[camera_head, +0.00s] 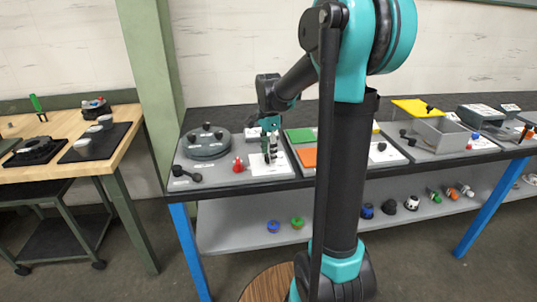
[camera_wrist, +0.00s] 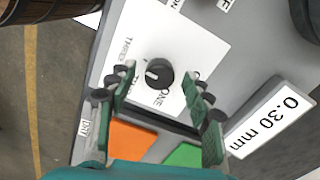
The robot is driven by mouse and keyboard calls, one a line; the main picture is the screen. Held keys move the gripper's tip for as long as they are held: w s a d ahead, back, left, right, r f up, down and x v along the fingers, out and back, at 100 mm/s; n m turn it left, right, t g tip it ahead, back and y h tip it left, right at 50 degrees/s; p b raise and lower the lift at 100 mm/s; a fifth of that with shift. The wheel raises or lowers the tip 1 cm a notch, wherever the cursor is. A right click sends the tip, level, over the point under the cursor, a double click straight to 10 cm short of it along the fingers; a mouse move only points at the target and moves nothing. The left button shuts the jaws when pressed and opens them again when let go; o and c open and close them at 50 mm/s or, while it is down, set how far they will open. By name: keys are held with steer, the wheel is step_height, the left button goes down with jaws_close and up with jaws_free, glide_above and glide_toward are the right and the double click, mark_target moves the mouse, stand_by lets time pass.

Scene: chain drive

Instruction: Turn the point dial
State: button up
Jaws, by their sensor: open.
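The point dial (camera_wrist: 158,73) is a round black knob with a white pointer mark, on a white plate (camera_wrist: 200,38) with printed position labels. "ONE" is readable just below the knob; another label lies to its left. In the wrist view my gripper (camera_wrist: 160,79) is open, with one green finger on each side of the dial and visible gaps to it. I cannot tell how far above the plate the fingertips are. In the head view my gripper (camera_head: 270,151) points down over the white plate and hides the dial.
A red piece (camera_head: 238,164) stands left of my gripper, and a round grey housing (camera_head: 206,143) is behind it. Orange (camera_head: 307,157) and green (camera_head: 299,135) panels lie to the right. A "0.30 mm" label (camera_wrist: 272,120) is beside the plate. A black handle (camera_head: 186,174) lies near the front edge.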

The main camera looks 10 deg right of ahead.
steer(key=shift+f, duration=0.45)
steer(key=c, duration=1.2)
steer(key=shift+o, duration=0.2)
